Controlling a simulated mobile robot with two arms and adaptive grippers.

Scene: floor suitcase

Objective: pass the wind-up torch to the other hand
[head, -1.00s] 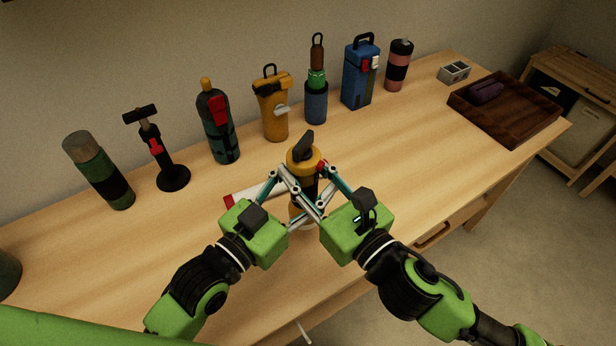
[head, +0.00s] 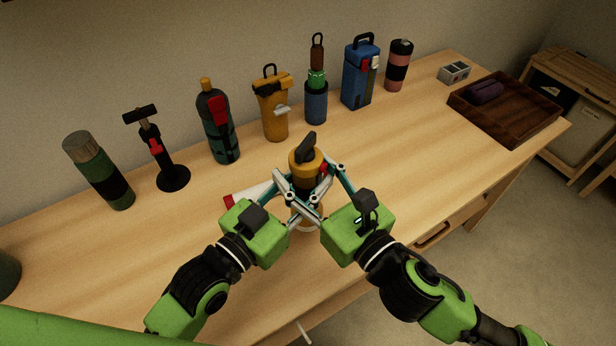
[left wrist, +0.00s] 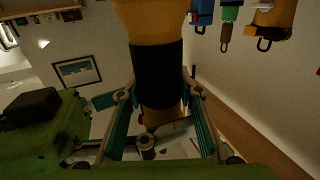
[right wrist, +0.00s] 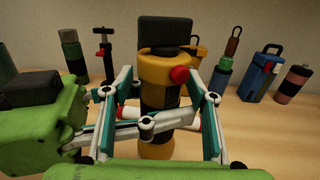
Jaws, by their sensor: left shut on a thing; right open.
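The wind-up torch (head: 305,161), yellow with a black band, a black top piece and a red knob, stands upright at the front middle of the bench in the head view. My left gripper (head: 296,195) is shut on its body from the left. My right gripper (head: 316,191) is open, with its fingers on either side of the torch. The right wrist view shows the torch (right wrist: 158,70) between those fingers, with the left fingers crossing lower. The left wrist view shows its yellow and black body (left wrist: 155,75) close up. Contact of the right fingers is unclear.
Behind stand a green flask (head: 98,172), a black stand (head: 160,157), a dark bottle (head: 218,125), a yellow canister (head: 272,106), and several blue or pink containers. A white, red-ended piece (head: 240,196) lies near the grippers. A brown tray (head: 520,132) sits right, with clear bench before it.

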